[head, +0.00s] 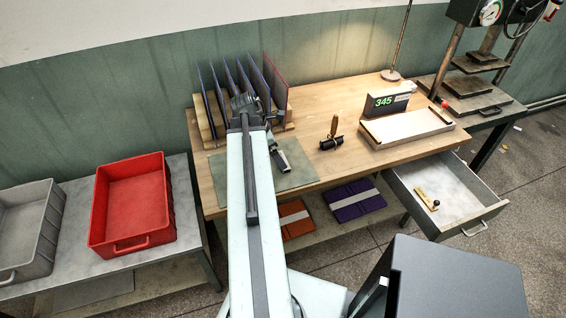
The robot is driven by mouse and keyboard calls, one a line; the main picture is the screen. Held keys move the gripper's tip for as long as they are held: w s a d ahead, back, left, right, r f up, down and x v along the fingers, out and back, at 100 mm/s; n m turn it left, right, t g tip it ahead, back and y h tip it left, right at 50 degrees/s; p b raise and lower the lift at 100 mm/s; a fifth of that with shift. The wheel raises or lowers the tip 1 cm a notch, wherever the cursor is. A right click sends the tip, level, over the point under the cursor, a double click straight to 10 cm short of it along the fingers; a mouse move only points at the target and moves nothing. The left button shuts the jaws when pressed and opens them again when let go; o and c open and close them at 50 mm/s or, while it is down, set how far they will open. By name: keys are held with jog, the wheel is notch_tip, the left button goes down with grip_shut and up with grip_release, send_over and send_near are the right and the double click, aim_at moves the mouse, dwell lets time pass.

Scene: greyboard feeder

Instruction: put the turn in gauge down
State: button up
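A small brass-coloured strip with a black knob (428,198) lies in the open drawer at the right; it looks like the turn in gauge, though I cannot be sure. My arm reaches from the bottom middle up over the workbench, and my gripper (250,108) is at its far end, in front of the rack of boards. The fingers are dark and small here and partly hidden by the arm, so I cannot tell whether they are open or hold anything. A dark and pale piece (284,158) shows just right of the arm over the green mat (292,177).
The wooden bench (320,97) carries a rack of upright boards (230,88), a wooden-handled roller (332,135), a display reading 345 (386,102) and a white-topped tray (408,127). The drawer (455,183) juts out. A red crate (132,245) and grey crate (45,262) stand left.

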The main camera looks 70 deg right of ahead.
jog(key=b+x, duration=0.3)
jog(key=x, duration=0.1)
jog(key=shift+d+f, duration=0.1)
jog(key=shift+f, duration=0.15)
jog(key=shift+r, duration=0.2)
jog(key=c, duration=1.4)
notch_tip(320, 180, up, 10)
jog(key=p, duration=1)
